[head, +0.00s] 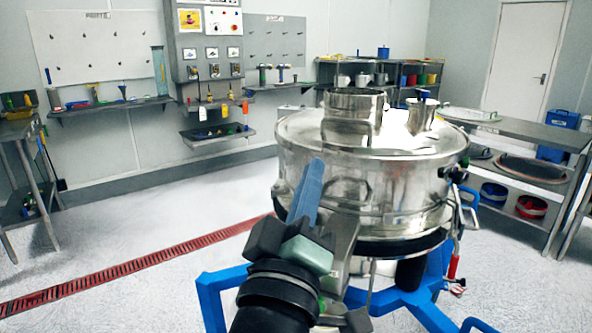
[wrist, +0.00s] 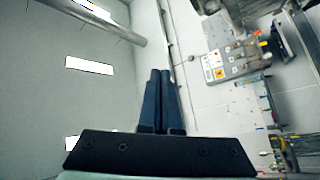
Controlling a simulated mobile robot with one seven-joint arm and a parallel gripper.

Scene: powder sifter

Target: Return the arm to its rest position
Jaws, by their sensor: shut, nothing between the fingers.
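My gripper (head: 313,178) is in the lower middle of the head view, with its blue fingers pointing up. It stands in front of the left side of the steel sifter (head: 400,185) and hides part of it. No touch between them can be made out. In the wrist view the two fingers (wrist: 161,75) lie side by side, shut and empty. My arm comes up from the bottom edge of the head view, bent at the wrist. The wrist view looks toward the ceiling and wall.
The sifter stands on a blue frame (head: 215,285) close to my arm. A steel table (head: 525,130) with lower shelves stands at the right. Tool boards and shelves line the back wall. The floor at the left is clear, crossed by a red drain grate (head: 120,272).

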